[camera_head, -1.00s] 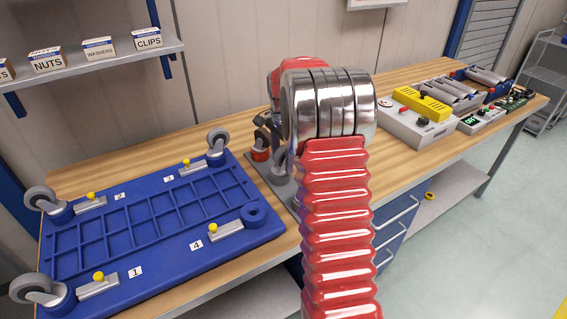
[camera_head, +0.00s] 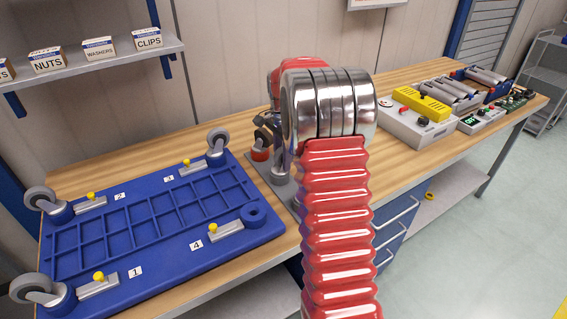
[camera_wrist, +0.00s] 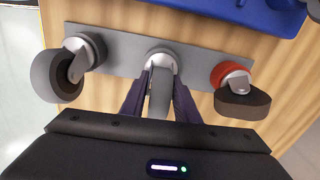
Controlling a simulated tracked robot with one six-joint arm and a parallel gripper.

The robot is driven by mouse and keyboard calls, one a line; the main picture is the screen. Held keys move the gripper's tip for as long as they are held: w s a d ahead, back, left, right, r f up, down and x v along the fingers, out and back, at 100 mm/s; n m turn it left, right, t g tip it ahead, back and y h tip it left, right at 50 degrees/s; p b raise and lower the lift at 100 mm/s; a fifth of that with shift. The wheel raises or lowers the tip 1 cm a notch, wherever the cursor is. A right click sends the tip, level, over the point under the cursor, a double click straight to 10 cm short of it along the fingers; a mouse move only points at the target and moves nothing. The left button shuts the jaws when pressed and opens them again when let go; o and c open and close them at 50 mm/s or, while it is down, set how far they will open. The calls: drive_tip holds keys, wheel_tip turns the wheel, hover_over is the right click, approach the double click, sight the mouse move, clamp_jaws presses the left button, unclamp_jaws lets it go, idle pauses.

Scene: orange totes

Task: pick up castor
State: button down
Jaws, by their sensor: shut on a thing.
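Three castors stand on a grey holder plate (camera_wrist: 122,52) in the wrist view. The middle castor (camera_wrist: 160,92) has a grey wheel and stands between the fingers of my gripper (camera_wrist: 160,84), which is shut on it. The castor is still at the plate. The left castor (camera_wrist: 70,66) has a grey wheel and dark base. The right castor (camera_wrist: 240,92) has a dark wheel and red-orange base, and also shows in the head view (camera_head: 260,152). In the head view my arm hides most of the plate and the middle castor.
A blue base (camera_head: 150,225) with castors at three corners lies left. Its corner near label 4 holds an open round socket (camera_head: 253,213). A grey and yellow box (camera_head: 420,118), small devices and metal cylinders stand on the right of the wooden bench. Label boxes sit on a shelf (camera_head: 100,62).

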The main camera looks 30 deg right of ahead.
drive_tip(key=shift+r, duration=0.1)
wheel_tip(320, 180, up, 10)
drive_tip(key=shift+f, duration=0.1)
idle(0.7)
idle(1.1)
